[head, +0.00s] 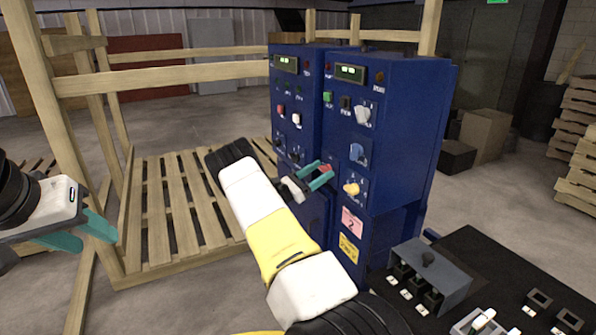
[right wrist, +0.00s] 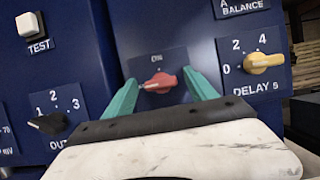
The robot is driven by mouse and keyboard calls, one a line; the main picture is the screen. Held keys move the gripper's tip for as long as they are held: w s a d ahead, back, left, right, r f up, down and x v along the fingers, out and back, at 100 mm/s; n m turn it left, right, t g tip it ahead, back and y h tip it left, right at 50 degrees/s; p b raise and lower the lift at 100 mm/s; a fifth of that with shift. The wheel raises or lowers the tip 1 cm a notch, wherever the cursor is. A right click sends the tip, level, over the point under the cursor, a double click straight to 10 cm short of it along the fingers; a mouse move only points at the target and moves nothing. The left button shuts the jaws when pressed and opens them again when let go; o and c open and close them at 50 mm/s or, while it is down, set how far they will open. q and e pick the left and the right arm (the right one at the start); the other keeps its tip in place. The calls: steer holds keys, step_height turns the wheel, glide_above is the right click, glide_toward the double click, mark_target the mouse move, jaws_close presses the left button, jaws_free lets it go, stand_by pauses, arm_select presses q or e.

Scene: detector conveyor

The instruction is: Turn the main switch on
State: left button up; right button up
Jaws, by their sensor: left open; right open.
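The main switch is a red rotary knob (right wrist: 160,82) on a dark plate marked ON, on the front of the blue cabinet. Its handle lies nearly level, with the ON mark above it. My right gripper (right wrist: 161,85) is open in front of the panel, its teal fingers on either side of the red knob. Contact with the knob cannot be told. In the head view the right gripper (head: 318,176) partly covers the switch. My left gripper (head: 98,238) is open and empty at the far left, away from the cabinet.
A yellow DELAY knob (right wrist: 263,62) sits to the right of the switch and a black knob (right wrist: 48,122) to the left. A wooden crate frame (head: 150,72) stands behind and left. A dark control desk (head: 500,268) is at front right.

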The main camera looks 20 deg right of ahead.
steer(key=shift+c, duration=0.3)
steer(key=c, duration=1.3)
steer(key=shift+m, duration=0.5)
steer(key=m+g, duration=0.3)
steer(key=m, duration=0.2)
steer(key=m+g, duration=0.1)
steer(key=m, duration=0.2)
steer(key=m+g+y, duration=0.1)
steer(key=m+g, duration=0.1)
steer(key=m, duration=0.1)
steer(key=shift+w+m+y, duration=0.1)
steer(key=shift+m+y, duration=0.2)
steer(key=m+y, duration=0.1)
steer(key=m, duration=0.1)
steer(key=m+g+y, duration=0.1)
steer(key=m, duration=0.2)
steer(key=shift+r, duration=0.1)
steer(key=shift+m+y, duration=0.8)
steer(key=shift+m, duration=1.6)
